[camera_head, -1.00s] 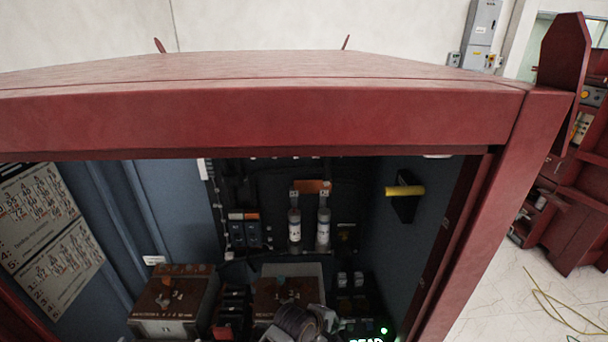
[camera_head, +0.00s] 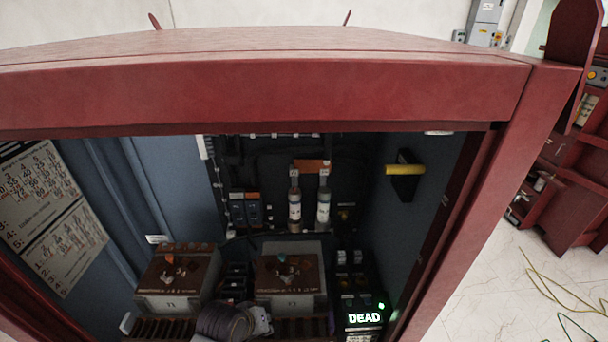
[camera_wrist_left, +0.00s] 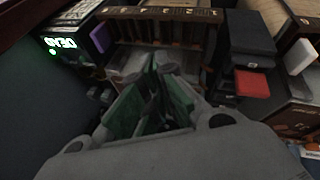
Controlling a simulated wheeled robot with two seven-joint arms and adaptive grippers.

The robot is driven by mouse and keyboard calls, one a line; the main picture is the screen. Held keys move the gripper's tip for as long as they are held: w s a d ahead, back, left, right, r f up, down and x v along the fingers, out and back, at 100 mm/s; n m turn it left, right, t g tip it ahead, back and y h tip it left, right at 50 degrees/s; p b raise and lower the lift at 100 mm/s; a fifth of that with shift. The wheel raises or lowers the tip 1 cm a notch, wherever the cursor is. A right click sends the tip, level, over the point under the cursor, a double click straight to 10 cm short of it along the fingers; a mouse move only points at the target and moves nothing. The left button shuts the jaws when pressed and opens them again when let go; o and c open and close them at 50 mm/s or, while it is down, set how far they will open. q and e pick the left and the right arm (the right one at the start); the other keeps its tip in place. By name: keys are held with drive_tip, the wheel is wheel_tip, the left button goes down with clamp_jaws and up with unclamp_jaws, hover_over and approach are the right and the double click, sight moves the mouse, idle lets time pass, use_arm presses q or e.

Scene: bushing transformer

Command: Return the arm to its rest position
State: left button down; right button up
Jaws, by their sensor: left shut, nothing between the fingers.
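My left gripper (camera_wrist_left: 160,75) shows in the left wrist view with its green-lined fingers closed together at the tips and nothing between them. It is inside the red cabinet (camera_head: 270,90), in front of a dark slotted terminal row (camera_wrist_left: 165,35). In the head view only a grey rounded part of my left arm shows at the bottom edge, low in the cabinet opening. The fingertips cannot be made out there. My right gripper is in neither view.
A lit DEAD display (camera_head: 364,318) stands at the cabinet's lower right. Two brown-topped boxes (camera_head: 178,278) (camera_head: 290,276), two upright cylinders (camera_head: 295,205) (camera_head: 323,205) and a yellow handle (camera_head: 405,170) are inside. The red frame (camera_head: 500,200) borders the opening. A cable lies on the floor at right.

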use_arm(q)
drive_tip(key=shift+s+a+r+m+g+y, duration=0.25)
drive_tip(key=shift+s+a+r+m+y, duration=0.8)
drive_tip(key=shift+s+a, duration=1.5)
drive_tip(key=shift+s+a+r+m+g+y, duration=0.4)
drive_tip(key=shift+s+a+m, duration=1.25)
drive_tip(key=shift+a, duration=1.7)
wheel_tip(320, 180, down, 35)
drive_tip(key=s+g+b, duration=0.1)
drive_tip(key=s+b, duration=0.1)
drive_tip(key=s, duration=0.1)
drive_tip(key=s+a+f+b, duration=0.1)
drive_tip(key=s+a+f, duration=0.1)
drive_tip(key=s+f, duration=0.9)
drive_tip(key=s+a+f+g+b, duration=0.1)
drive_tip(key=s+a+f, duration=0.1)
drive_tip(key=s+f, duration=0.8)
drive_tip(key=shift+s+f, duration=0.35)
drive_tip(key=shift+s, duration=0.05)
